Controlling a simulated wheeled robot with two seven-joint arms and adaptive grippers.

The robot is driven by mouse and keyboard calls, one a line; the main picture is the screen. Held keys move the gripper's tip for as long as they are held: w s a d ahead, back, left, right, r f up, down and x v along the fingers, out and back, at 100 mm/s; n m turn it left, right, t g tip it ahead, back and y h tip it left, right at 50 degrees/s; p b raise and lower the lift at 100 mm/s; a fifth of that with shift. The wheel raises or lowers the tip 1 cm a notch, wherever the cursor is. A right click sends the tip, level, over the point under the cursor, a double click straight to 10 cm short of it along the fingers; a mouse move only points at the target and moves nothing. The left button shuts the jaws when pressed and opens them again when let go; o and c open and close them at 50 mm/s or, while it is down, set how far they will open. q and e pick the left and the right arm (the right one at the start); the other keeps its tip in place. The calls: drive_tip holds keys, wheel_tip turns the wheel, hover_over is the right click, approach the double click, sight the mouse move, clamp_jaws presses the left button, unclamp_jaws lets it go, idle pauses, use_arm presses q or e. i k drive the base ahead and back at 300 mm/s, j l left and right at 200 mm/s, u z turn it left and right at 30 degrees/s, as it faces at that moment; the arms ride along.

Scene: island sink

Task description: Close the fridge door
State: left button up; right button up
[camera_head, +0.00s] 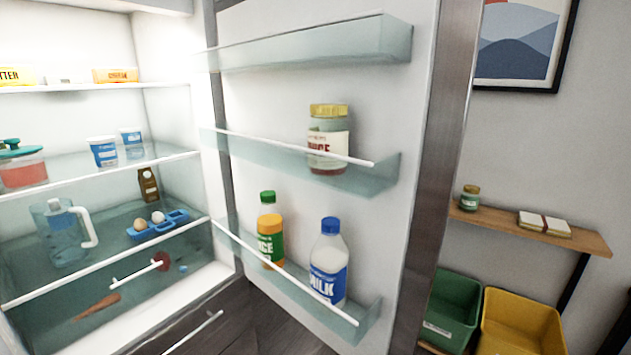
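The fridge door (270,100) stands wide open, its inner side facing me, to the right of the lit fridge interior (165,110). Its clear racks hold a sauce jar (328,140) with a yellow lid, a juice bottle (270,235) with an orange cap, a green-capped bottle (267,203) behind it, and a milk bottle (328,265) with a blue cap. The door's edge (450,140) is dark brushed metal. Neither of my grippers shows in the head view.
Fridge shelves hold cups (104,151), a pitcher (62,232) and an egg tray (158,225). Right of the door are a wooden wall shelf (500,226), a green bin (452,308) and a yellow bin (522,318). Dark floor (265,325) shows below the door.

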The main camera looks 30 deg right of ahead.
sight(404, 71)
drive_tip(key=k+l+u, duration=0.15)
drive_tip(key=l, duration=0.25)
drive_tip(key=l+u, duration=0.1)
drive_tip(key=l, duration=0.35)
drive_tip(key=k+l+u, duration=0.15)
drive_tip(key=l, duration=0.25)
drive_tip(key=l+u, duration=0.45)
drive_tip(key=l, duration=1.25)
